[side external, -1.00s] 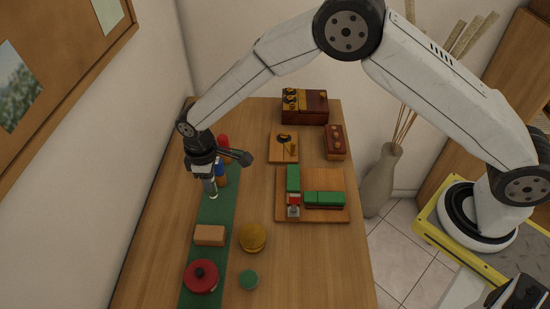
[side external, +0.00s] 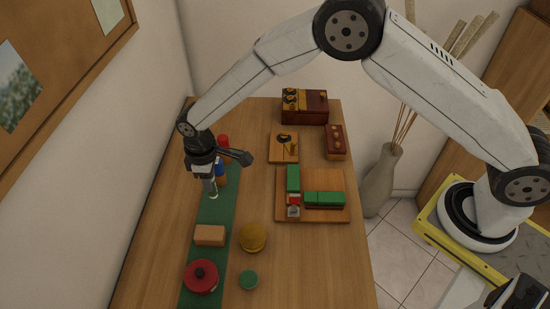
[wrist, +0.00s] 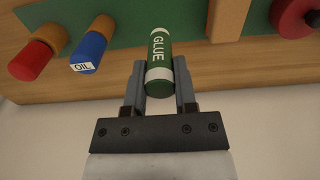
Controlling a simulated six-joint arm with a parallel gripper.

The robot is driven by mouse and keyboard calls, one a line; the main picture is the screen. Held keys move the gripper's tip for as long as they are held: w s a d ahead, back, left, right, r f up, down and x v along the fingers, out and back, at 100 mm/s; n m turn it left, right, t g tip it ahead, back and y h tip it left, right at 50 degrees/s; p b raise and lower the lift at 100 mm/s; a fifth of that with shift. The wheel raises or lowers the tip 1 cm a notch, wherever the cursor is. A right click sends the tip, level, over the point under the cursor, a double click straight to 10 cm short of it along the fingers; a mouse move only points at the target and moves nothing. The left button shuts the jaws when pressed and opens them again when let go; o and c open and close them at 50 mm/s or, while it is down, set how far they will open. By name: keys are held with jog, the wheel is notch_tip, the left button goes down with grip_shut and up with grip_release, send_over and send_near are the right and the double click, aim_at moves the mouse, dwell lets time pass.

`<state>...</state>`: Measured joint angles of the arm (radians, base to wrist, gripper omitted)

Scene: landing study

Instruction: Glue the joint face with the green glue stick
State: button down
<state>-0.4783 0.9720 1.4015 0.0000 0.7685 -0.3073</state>
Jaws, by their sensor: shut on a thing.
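The green glue stick (wrist: 159,58), with white bands and the word GLUE, is between the fingers of my gripper (wrist: 160,85) in the wrist view. My gripper is shut on it. In the side view my gripper (side external: 209,181) is low over the green mat (side external: 214,212), and the glue stick is mostly hidden. I cannot tell whether it touches the mat. A wooden board (side external: 330,214) to the right bears green blocks (side external: 324,198), a small red part (side external: 293,199) and a grey piece (side external: 293,211). I cannot make out the joint face.
A blue OIL bottle (wrist: 88,53) and a red bottle (wrist: 38,55) stand close by. A wooden block (side external: 209,235), red lidded pot (side external: 201,276), yellow round thing (side external: 252,237) and green disc (side external: 248,279) are nearer the front. Bare table lies between mat and board.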

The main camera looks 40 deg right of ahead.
jog(key=shift+s+d+r, duration=0.1)
jog(key=shift+d, duration=0.25)
jog(key=s+d+r, duration=0.2)
jog(key=s+d, duration=0.9)
jog(key=d, duration=0.3)
jog(key=shift+s+d+r, duration=0.15)
jog(key=shift+d+r, duration=0.2)
jog(key=shift+r, duration=0.05)
jog(key=shift+f, duration=0.1)
jog(key=shift+f, duration=2.75)
jog(key=shift+f, duration=0.5)
